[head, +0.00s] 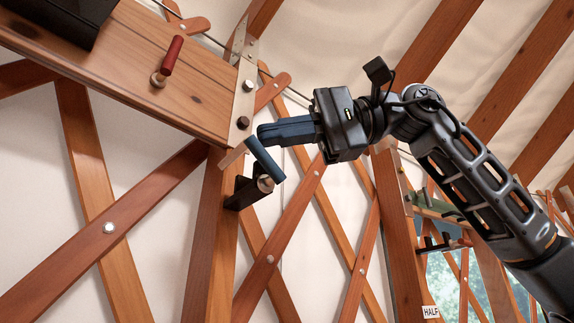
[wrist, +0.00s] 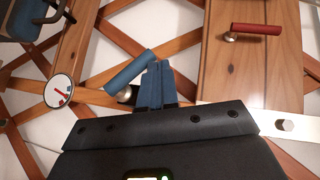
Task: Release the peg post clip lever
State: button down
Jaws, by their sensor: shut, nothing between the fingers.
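A blue lever (head: 264,159) sits on a black bracket (head: 243,193) on an upright wooden post; it slants in the head view. It also shows in the wrist view (wrist: 129,70), left of my fingers. My gripper (head: 262,133) is shut and empty, its blue fingers at the lever's upper end. In the wrist view the fingertips (wrist: 157,66) are beside that end; I cannot tell whether they touch it. A red lever (head: 172,55) is on a wooden panel up and left, also in the wrist view (wrist: 256,29). No label shows which is the clip lever.
The wooden panel (head: 150,90) with a metal end strip is close to my fingers. Crossed lattice slats (head: 110,228) cover the wall. A round dial (wrist: 60,91) is at left in the wrist view. A "HALF" sign (head: 430,312) is low at right.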

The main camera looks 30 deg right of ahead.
jog(key=shift+a+f, duration=0.2)
jog(key=shift+a, duration=0.3)
jog(key=shift+a+f, duration=0.2)
jog(key=shift+a, duration=0.3)
jog(key=shift+s+a+f+n+h, duration=0.15)
jog(key=shift+a+n+h, duration=0.15)
jog(key=shift+h, duration=0.2)
jog(key=shift+r+p, duration=0.6)
jog(key=shift+r, duration=0.2)
jog(key=shift+r, duration=0.1)
